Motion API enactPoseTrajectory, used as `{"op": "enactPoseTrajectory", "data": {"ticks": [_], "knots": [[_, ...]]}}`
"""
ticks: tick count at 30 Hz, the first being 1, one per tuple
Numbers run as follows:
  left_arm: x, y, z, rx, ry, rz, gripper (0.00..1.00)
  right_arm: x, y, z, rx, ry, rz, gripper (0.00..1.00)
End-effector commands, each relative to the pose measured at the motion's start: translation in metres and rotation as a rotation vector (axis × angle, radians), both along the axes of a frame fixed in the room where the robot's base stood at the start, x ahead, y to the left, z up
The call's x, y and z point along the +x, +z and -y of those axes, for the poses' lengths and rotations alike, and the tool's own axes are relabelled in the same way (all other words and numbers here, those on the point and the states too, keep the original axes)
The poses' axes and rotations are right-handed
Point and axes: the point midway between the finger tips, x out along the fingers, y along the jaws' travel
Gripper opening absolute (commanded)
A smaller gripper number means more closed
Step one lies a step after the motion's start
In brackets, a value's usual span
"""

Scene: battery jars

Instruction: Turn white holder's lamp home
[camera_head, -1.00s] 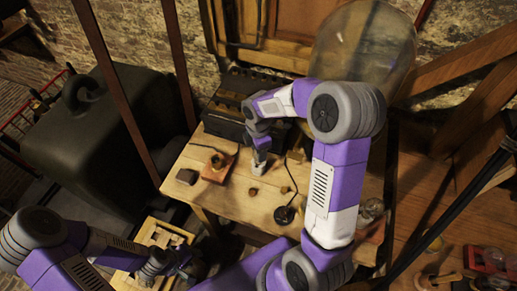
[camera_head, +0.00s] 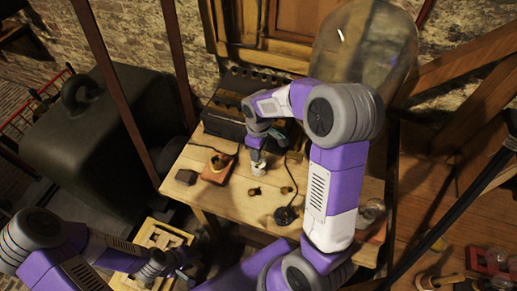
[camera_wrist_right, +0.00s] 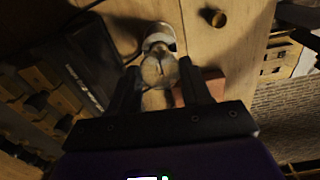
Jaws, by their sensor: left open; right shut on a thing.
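The white holder (camera_head: 257,170) stands on the wooden table below my right gripper (camera_head: 259,156). In the right wrist view the holder (camera_wrist_right: 160,37) shows as a pale round rim just beyond the fingertips. My right gripper (camera_wrist_right: 160,82) is shut on a clear glass lamp (camera_wrist_right: 157,72), with one dark finger on each side. The lamp lines up with the holder; how deep its base sits in it cannot be told. My left gripper (camera_head: 188,272) is open and empty, low at the left, by the pale wooden crate (camera_head: 150,226).
A reddish wooden block with a fitting (camera_head: 217,167) stands left of the holder. A dark slotted case (camera_head: 225,123) is behind. Small brass pieces (camera_head: 255,191) and a black round base with a cable (camera_head: 285,216) lie in front. A large glass jar (camera_head: 350,50) stands behind.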

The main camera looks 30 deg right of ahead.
Motion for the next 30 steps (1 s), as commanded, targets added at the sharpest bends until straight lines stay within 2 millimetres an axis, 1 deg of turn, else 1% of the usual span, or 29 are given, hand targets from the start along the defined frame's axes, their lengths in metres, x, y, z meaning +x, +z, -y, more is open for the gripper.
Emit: {"op": "enactPoseTrajectory", "data": {"ticks": [1,4,11,12,14,15,18,26,29,30], "knots": [[0.0,0.0,0.0,0.0,0.0,0.0,0.43,0.0,0.0,0.0,0.0,-0.054,0.001,0.11],[0.0,0.0,0.0,0.0,0.0,0.0,0.43,0.0,0.0,0.0,0.0,-0.133,0.001,0.11],[0.0,0.0,0.0,0.0,0.0,0.0,0.43,0.0,0.0,0.0,0.0,-0.16,0.001,0.11],[0.0,0.0,0.0,0.0,0.0,0.0,0.43,0.0,0.0,0.0,0.0,-0.16,0.001,0.49],[0.0,0.0,0.0,0.0,0.0,0.0,0.43,0.0,0.0,0.0,0.0,-0.159,0.001,0.58],[0.0,0.0,0.0,0.0,0.0,0.0,0.43,0.0,0.0,0.0,0.0,-0.159,0.001,0.65],[0.0,0.0,0.0,0.0,0.0,0.0,0.43,0.0,0.0,0.0,0.0,-0.158,0.0,0.78],[0.0,0.0,0.0,0.0,0.0,0.0,0.43,0.0,0.001,0.0,0.0,-0.157,0.0,0.78],[0.0,0.002,0.0,0.0,0.0,0.0,0.43,0.0,0.008,0.0,0.001,-0.157,0.001,0.78],[0.0,0.004,0.0,0.0,0.0,0.0,0.43,0.001,0.013,0.0,0.001,-0.157,0.003,0.78]]}}
